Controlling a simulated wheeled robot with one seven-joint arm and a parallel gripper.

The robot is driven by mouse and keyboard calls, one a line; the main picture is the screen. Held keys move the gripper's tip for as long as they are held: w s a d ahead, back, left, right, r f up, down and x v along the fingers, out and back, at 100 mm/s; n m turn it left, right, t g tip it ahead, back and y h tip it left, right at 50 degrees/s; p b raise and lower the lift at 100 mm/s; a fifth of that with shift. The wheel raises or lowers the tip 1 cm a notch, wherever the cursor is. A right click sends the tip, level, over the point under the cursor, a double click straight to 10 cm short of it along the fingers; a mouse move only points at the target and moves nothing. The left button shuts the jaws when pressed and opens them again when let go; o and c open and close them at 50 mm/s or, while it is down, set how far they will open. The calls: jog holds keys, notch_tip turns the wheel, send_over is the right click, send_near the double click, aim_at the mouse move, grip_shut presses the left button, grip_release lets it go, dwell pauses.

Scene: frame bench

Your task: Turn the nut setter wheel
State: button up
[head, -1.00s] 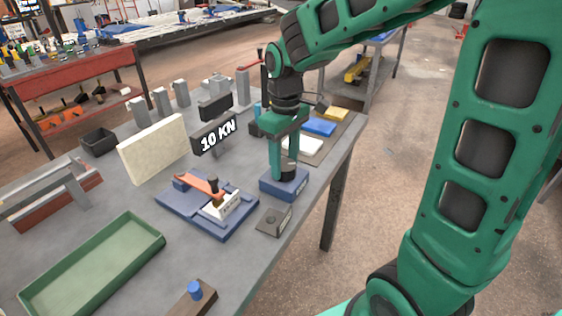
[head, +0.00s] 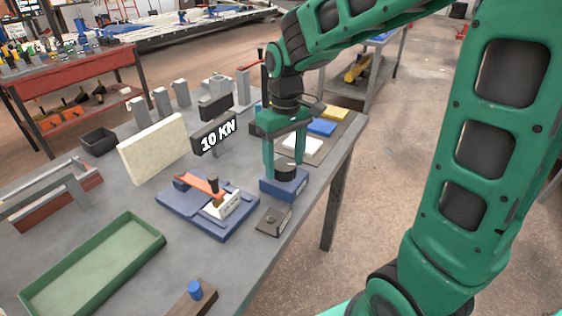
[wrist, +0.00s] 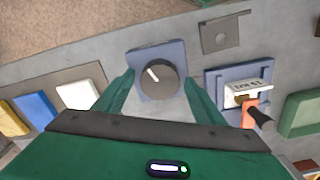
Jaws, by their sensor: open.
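The wheel is a black round knob (head: 286,171) with a white pointer line, on top of a blue block (head: 284,188) near the bench's right edge. In the wrist view the knob (wrist: 156,78) sits between my fingers, its pointer toward the upper left. My gripper (head: 284,165) points down over the block, open, with one finger on each side of the knob. In the wrist view both fingers of my gripper (wrist: 159,88) appear apart from the knob. I cannot tell their exact height against it.
A blue fixture (head: 207,212) with an orange lever stands left of the block. A small grey plate (head: 273,221) lies in front. White, blue and yellow pads lie on a mat (head: 310,156) behind. A "10 KN" sign (head: 215,134) and green tray (head: 92,262) stand further left.

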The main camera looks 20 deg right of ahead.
aim_at(285, 164)
jog(key=shift+r, duration=0.1)
notch_tip(285, 164, up, 10)
jog(key=shift+r, duration=0.25)
jog(key=shift+w, duration=0.1)
dwell(0.4)
jog(key=s+d+f+m, duration=0.4)
jog(key=s+d, duration=0.4)
jog(key=s, duration=0.3)
jog(key=s+d+f+m, duration=0.5)
jog(key=s+d, duration=0.3)
jog(key=s, duration=0.4)
jog(key=shift+d+f, duration=0.2)
jog(key=shift+f, duration=0.25)
